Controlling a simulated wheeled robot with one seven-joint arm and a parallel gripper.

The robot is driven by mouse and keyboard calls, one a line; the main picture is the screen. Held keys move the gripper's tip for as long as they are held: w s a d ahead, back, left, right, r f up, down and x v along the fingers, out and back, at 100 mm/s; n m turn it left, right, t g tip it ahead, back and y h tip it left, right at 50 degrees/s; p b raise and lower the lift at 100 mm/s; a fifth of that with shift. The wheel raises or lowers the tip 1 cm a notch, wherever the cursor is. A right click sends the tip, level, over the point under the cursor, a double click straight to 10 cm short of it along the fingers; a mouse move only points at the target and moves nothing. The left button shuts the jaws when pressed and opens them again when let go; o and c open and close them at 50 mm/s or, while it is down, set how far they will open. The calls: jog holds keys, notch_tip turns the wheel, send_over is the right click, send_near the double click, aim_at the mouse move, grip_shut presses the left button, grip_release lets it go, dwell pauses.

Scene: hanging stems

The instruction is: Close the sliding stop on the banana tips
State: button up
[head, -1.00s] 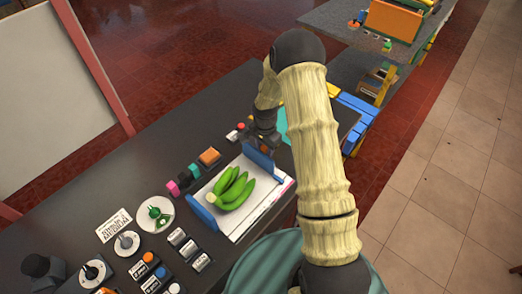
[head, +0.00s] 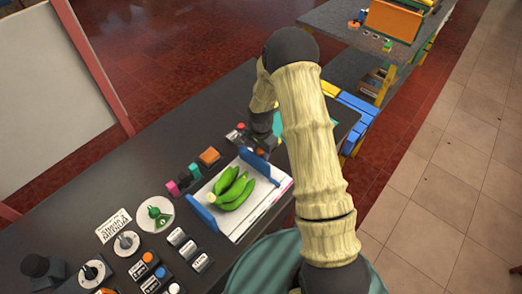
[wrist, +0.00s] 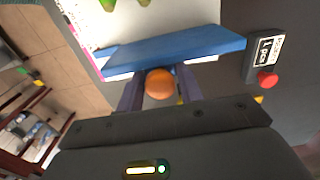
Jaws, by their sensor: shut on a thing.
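A bunch of green bananas (head: 234,190) lies on a white board (head: 262,197) between two upright blue plates. The far plate is the sliding stop (head: 258,167); in the wrist view it is a long blue bar (wrist: 180,47) with an orange knob (wrist: 160,84). My gripper (wrist: 159,90) is shut on that knob, on the side away from the bananas. Two banana tips (wrist: 143,3) show at the wrist view's top edge, with a gap between them and the stop. In the head view my arm partly hides my gripper (head: 262,142).
A fixed-looking blue plate (head: 202,215) stands at the board's near left end. Small coloured blocks (head: 190,173) line the board's left side. A grey box with a red button (wrist: 267,80) stands close to the stop. Dials and switches lie nearer.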

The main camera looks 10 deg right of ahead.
aim_at(250, 160)
jog(key=shift+s+a, duration=0.65)
jog(key=shift+a, duration=0.35)
jog(key=shift+s+a, duration=0.65)
jog(key=shift+a, duration=0.3)
jog(key=shift+s+a, duration=0.2)
jog(key=shift+a, duration=0.1)
jog(key=shift+s+a+b, duration=0.35)
jog(key=shift+s+a, duration=0.05)
jog(key=shift+a, duration=0.2)
dwell(1.1)
jog(key=o, duration=0.8)
jog(key=shift+c, duration=0.2)
jog(key=shift+d+r, duration=0.1)
notch_tip(250, 160, up, 8)
jog(key=p, duration=0.5)
dwell(0.3)
